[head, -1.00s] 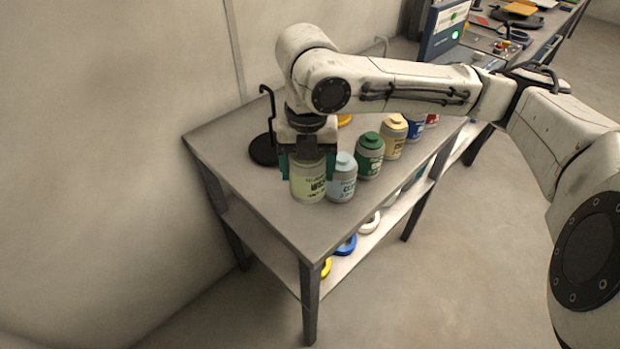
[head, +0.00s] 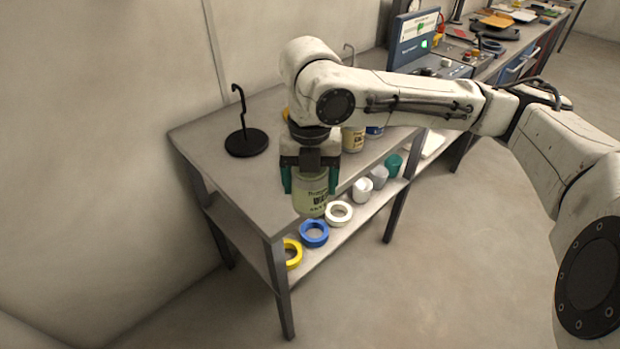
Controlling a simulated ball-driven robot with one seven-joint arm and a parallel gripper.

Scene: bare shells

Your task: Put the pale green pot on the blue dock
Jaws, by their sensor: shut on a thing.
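The pale green pot (head: 311,198) is upright between the two teal fingers of my gripper (head: 309,183), which is shut on it. In the head view the pot shows in front of the table's front edge, over the lower shelf. Its upper part is partly covered by the gripper. I cannot pick out a blue dock with certainty in this view.
A black hook stand (head: 246,142) stands on the grey table (head: 215,160). Blue (head: 314,234), white and yellow rings and several cups lie on the lower shelf. The floor in front is clear.

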